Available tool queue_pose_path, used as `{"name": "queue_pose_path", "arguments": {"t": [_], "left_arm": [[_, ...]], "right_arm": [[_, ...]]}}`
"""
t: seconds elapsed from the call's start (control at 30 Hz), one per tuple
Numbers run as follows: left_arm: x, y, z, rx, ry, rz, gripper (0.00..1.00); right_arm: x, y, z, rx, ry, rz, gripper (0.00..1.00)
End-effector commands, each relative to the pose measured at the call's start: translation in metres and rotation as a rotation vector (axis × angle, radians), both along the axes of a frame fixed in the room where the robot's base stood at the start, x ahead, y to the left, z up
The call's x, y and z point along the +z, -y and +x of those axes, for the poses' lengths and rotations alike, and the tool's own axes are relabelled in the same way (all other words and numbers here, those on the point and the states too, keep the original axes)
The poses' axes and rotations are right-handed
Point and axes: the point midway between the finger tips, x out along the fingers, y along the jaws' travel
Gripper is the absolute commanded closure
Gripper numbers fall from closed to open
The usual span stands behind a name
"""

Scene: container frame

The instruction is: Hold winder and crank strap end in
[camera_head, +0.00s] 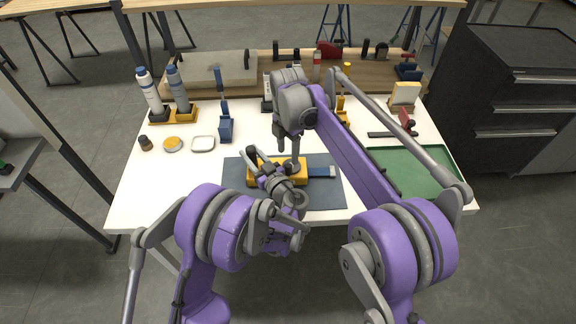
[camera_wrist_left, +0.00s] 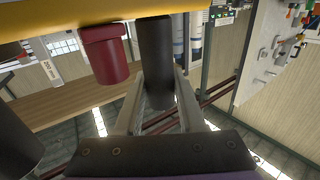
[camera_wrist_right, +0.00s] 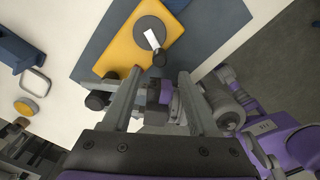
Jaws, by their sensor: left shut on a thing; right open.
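The yellow winder (camera_head: 297,180) lies on a dark mat (camera_head: 232,190) in the head view, partly hidden by my arms. In the right wrist view the winder (camera_wrist_right: 121,50) shows a grey disc (camera_wrist_right: 149,31) with a white crank arm (camera_wrist_right: 152,39) and a dark knob (camera_wrist_right: 160,58). My left gripper (camera_head: 262,168) is at the winder's left side; in the left wrist view it is shut on a dark cylindrical grip (camera_wrist_left: 155,60) below the yellow body. My right gripper (camera_wrist_right: 155,85) is open, above the winder near the knob.
A green tray (camera_head: 412,170) is at the table's right. Blue-capped bottles (camera_head: 150,92) stand at the back left. My two arms are close together.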

Motion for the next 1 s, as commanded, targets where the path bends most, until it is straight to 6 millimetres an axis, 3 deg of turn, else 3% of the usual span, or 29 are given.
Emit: {"name": "queue_pose_path", "arguments": {"t": [0.1,0.33,0.77,1.0], "left_arm": [[-0.005,0.003,0.0,-0.006,-0.005,-0.01,1.0],[-0.005,0.003,0.0,-0.006,-0.005,-0.01,1.0],[-0.005,0.003,0.0,-0.006,-0.005,-0.01,1.0],[-0.005,0.003,0.0,-0.006,-0.005,-0.01,1.0]], "right_arm": [[-0.027,0.0,0.0,-0.001,-0.001,0.001,0.41],[-0.061,0.0,0.0,-0.002,-0.001,0.001,0.41],[-0.073,0.0,0.0,-0.002,-0.001,0.001,0.41],[-0.073,0.0,0.0,-0.002,-0.001,0.001,0.8]]}}
